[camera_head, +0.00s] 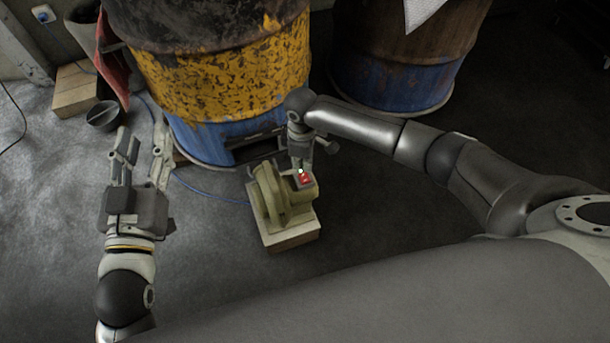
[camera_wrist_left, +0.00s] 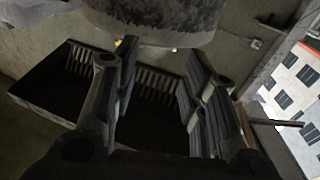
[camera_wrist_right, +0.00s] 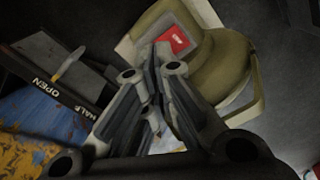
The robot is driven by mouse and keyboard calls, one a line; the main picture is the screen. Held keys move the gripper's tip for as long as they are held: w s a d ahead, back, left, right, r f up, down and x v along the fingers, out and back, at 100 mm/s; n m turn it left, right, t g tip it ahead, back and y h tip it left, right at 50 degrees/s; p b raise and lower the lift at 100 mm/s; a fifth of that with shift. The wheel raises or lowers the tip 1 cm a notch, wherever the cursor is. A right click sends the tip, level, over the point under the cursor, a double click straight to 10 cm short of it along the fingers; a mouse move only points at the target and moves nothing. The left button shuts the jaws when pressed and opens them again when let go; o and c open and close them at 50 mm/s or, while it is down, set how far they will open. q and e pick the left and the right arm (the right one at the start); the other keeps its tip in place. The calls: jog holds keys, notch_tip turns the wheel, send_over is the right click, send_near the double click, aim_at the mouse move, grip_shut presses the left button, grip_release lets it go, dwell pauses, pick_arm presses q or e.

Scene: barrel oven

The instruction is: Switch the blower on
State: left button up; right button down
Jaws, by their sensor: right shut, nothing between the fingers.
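The olive-green blower (camera_head: 268,200) stands on a pale wooden block (camera_head: 293,238) in front of the yellow and blue barrel. In the right wrist view the blower (camera_wrist_right: 225,62) shows the red switch (camera_wrist_right: 180,38) just beyond my fingertips. My right gripper (camera_head: 301,163) is shut and empty, pointing down over the switch; I cannot tell if it touches. My left gripper (camera_head: 143,140) is open and empty, to the left of the blower; its spread fingers also show in the left wrist view (camera_wrist_left: 160,62).
The barrel oven (camera_head: 215,75) stands right behind the blower. The right wrist view shows a dark plate (camera_wrist_right: 65,95) lettered OPEN and HALF. A second barrel (camera_head: 405,65) is at the back right. A dark bowl (camera_head: 104,116) and wooden box (camera_head: 75,90) are at left. A blue cable crosses the floor.

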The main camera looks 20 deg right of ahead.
aim_at(302, 173)
jog(key=shift+r+p, duration=0.75)
jog(key=shift+p, duration=0.05)
jog(key=shift+r+p, duration=0.2)
jog(key=shift+p, duration=0.1)
jog(key=shift+r+p, duration=0.45)
jog(key=shift+p, duration=0.1)
pick_arm(q)
jog(key=s+a+f+g+y, duration=0.1)
jog(key=s+a+f+g, duration=0.1)
jog(key=s+f+g, duration=0.3)
jog(key=s+a+f+g+y+p, duration=0.1)
jog(key=s+f+g, duration=0.4)
jog(key=f, duration=0.6)
jog(key=shift+s+a+f+n+g+y, duration=0.15)
jog(key=shift+s+a+n+g+y, duration=0.2)
jog(key=shift+a+g+y, duration=0.6)
pick_arm(e)
jog(key=shift+r, duration=0.4)
pick_arm(q)
jog(key=shift+a+t, duration=0.15)
jog(key=shift+t, duration=0.1)
